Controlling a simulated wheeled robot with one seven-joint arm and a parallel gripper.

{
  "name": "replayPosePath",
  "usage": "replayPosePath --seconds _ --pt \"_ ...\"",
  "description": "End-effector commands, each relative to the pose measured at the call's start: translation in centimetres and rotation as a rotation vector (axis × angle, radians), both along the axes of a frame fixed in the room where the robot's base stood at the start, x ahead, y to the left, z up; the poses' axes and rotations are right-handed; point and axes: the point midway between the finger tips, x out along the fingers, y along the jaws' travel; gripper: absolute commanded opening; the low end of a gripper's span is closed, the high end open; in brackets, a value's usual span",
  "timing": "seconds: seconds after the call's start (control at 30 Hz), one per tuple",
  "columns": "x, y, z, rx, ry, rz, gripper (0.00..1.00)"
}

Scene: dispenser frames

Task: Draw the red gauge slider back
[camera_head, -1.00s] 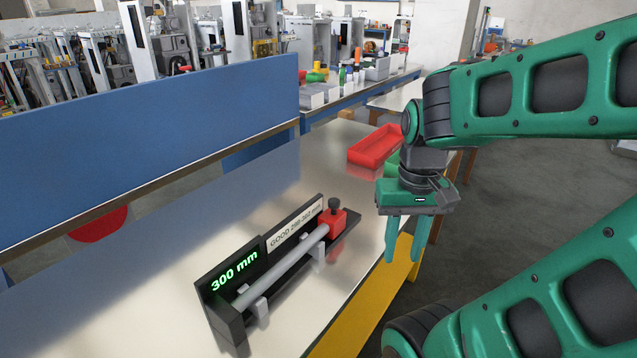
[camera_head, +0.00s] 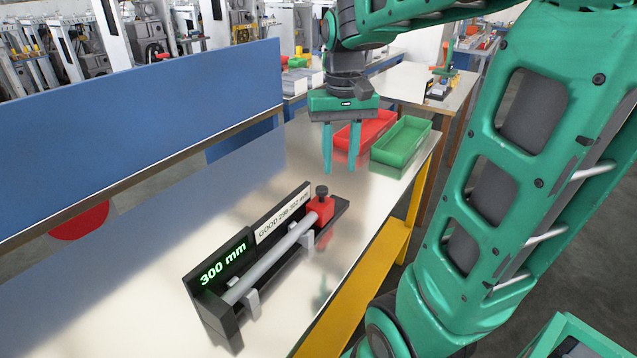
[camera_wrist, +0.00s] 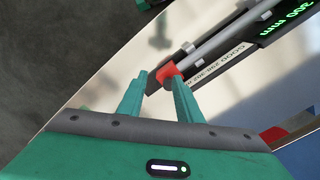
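The black length gauge (camera_head: 222,318) lies on the metal bench, its green display reading 300 mm and its label reading GOOD 298-302 mm. A grey rod (camera_head: 270,259) rests along it on light supports. The red slider (camera_head: 321,208) with a black knob (camera_head: 322,191) stands at the rod's far end. My gripper (camera_head: 340,172) is open and empty, pointing down, above and slightly beyond the slider. In the wrist view the red slider (camera_wrist: 168,71) shows between and beyond the fingertips (camera_wrist: 158,82), and the rod (camera_wrist: 220,38) runs away from it.
A red tray (camera_head: 362,133) and a green tray (camera_head: 402,142) stand behind my gripper. A blue panel (camera_head: 140,130) runs along the bench's left side. The bench surface (camera_head: 140,270) left of the gauge is clear.

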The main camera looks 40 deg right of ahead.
Motion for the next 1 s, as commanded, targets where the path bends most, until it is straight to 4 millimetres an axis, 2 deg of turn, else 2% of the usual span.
replayPosePath --seconds 0.03,0.1,0.23,0.37,0.8,1.0 --pt "1.8 0.1 0.5 -0.001 0.000 0.010 0.32" --pt "3.5 0.3 1.1 0.001 0.001 0.024 0.32" --pt "5.3 0.5 1.5 0.002 0.000 0.035 0.32" --pt "5.6 0.6 0.8 0.005 0.002 0.039 0.32" --pt "5.5 0.7 -6.4 0.004 0.004 0.039 0.32" --pt "5.5 0.7 -8.5 0.004 0.001 0.040 0.32"
